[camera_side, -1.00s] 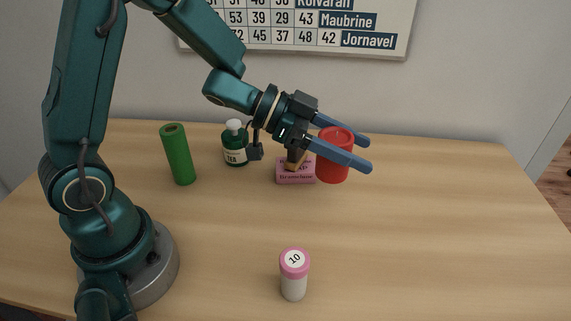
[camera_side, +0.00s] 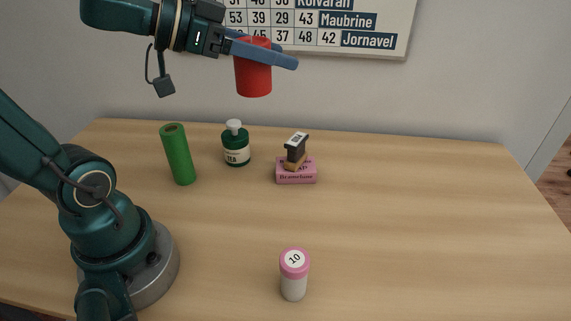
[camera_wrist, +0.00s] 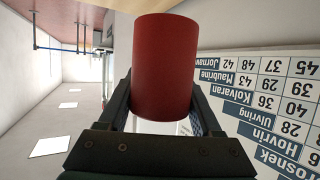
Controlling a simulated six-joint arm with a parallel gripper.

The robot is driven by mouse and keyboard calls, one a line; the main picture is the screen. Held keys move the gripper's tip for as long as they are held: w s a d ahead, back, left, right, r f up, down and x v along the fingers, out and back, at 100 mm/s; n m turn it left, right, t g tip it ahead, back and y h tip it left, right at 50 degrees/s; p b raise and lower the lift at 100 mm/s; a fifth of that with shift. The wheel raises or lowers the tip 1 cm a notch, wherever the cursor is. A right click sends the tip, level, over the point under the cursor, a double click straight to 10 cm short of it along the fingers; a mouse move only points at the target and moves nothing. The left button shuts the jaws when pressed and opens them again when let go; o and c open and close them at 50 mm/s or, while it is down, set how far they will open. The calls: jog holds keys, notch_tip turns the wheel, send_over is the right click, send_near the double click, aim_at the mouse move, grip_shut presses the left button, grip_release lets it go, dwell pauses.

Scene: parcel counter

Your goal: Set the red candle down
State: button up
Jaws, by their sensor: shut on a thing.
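The red candle (camera_side: 253,76) is in the air, well above the counter and in front of the wall. My gripper (camera_side: 276,55) is shut on it, with blue fingers along its sides near the upper part. In the side view the candle hangs close to upright. In the wrist view the candle (camera_wrist: 164,70) fills the middle, between the two dark fingers (camera_wrist: 160,112). The wooden counter (camera_side: 420,220) lies below with a wide bare area at the right.
A green cylinder (camera_side: 178,155), a green pump bottle (camera_side: 236,148) and a pink box (camera_side: 296,176) with a dark-and-wood stamp (camera_side: 296,150) on it stand at the back. A pink-capped jar (camera_side: 294,278) stands at the front. A printed chart (camera_side: 380,25) hangs on the wall.

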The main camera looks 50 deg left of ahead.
jog(key=d+f+m+g+h, duration=0.1)
jog(key=d+f+m+h, duration=0.15)
jog(key=d, duration=1.05)
jog(key=w+a+r+n+g+y, duration=0.2)
jog(key=a+n+g+y, duration=0.2)
jog(key=a+n+y, duration=0.65)
jog(key=w+a+r+n+g+y, duration=0.2)
jog(key=a+n+g+y, duration=0.1)
jog(key=a+n+y, duration=0.75)
jog(key=s+a+f+n+g+h, duration=0.4)
jog(key=s+a+f+n+g, duration=0.35)
jog(key=a+f, duration=0.2)
jog(key=s+a+f+n+g+h, duration=0.4)
jog(key=s+a+f+n+g, duration=0.25)
jog(key=a+f+g, duration=0.35)
jog(key=shift+n+t+y, duration=0.25)
jog(key=shift+n+t, duration=0.1)
jog(key=shift+t, duration=0.2)
jog(key=shift+w+a+f, duration=0.1)
jog(key=shift+a+f, duration=0.1)
jog(key=shift+f, duration=0.5)
jog(key=shift+w+a+f, duration=0.1)
jog(key=shift+a+f, duration=0.05)
jog(key=shift+f, duration=0.5)
jog(key=shift+a+f, duration=0.2)
jog(key=shift+f, duration=0.5)
jog(key=shift+f, duration=0.65)
